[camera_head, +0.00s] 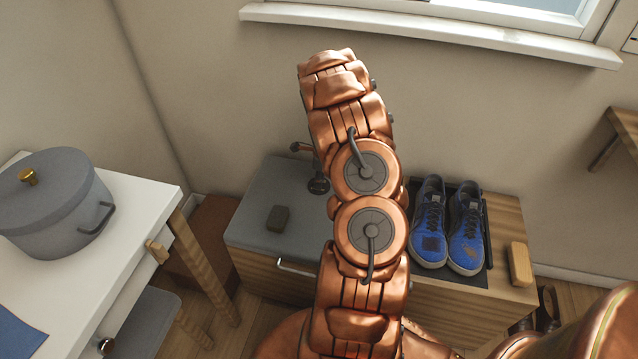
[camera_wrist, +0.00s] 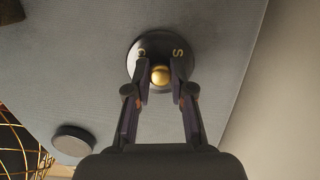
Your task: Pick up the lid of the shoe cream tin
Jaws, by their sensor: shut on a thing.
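A round dark lid (camera_wrist: 160,44) with pale letters and a gold knob (camera_wrist: 160,74) shows in the wrist view, over a grey surface. I take it to be the lid of the shoe cream tin. My gripper (camera_wrist: 160,86) has its two fingers on either side of the knob and is shut on it. I cannot tell whether the lid rests on a tin or is raised.
A dark grey disc (camera_wrist: 72,143) and a gold wire object (camera_wrist: 22,148) are at lower left in the wrist view. The head view shows a dark block (camera_head: 278,218) on the grey bench top (camera_head: 262,190), blue shoes (camera_head: 430,225), a brush (camera_head: 520,264) and a grey pot (camera_head: 55,205).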

